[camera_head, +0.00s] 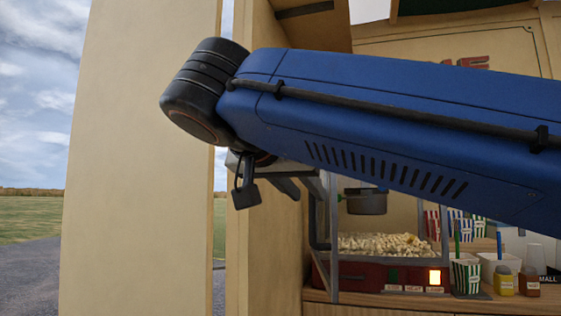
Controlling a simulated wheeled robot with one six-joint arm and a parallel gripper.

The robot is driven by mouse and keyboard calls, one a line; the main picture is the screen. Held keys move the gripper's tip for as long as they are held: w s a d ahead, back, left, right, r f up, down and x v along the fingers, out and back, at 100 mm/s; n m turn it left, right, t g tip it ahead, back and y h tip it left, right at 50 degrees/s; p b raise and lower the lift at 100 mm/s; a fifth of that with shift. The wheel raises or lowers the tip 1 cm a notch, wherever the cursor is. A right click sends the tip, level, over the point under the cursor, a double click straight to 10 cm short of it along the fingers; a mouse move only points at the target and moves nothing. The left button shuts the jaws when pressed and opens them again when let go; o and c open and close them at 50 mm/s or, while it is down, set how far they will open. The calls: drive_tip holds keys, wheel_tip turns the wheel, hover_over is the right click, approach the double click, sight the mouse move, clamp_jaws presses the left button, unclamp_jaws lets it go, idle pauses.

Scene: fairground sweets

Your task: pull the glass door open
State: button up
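The popcorn machine (372,272) stands on the wooden counter, with a red base and a heap of popcorn (384,245) behind glass. Its glass door shows at the left side as a narrow grey frame (334,255), with a dark upright handle (313,218) beside it. I cannot tell whether the door is shut or slightly ajar. My gripper (298,186) is at the upper end of the handle, partly hidden under my blue arm. I cannot tell whether its fingers are around the handle or only near it. My arm hides the machine's upper part.
A dark kettle (367,201) hangs inside the machine. Striped cups (466,274), a yellow jar (503,281) and a brown bottle (531,284) stand to the right on the counter (470,302). A cream wall panel (135,160) and wooden post stand at the left.

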drive_tip(key=v, duration=1.1)
drive_tip(key=shift+d, duration=0.3)
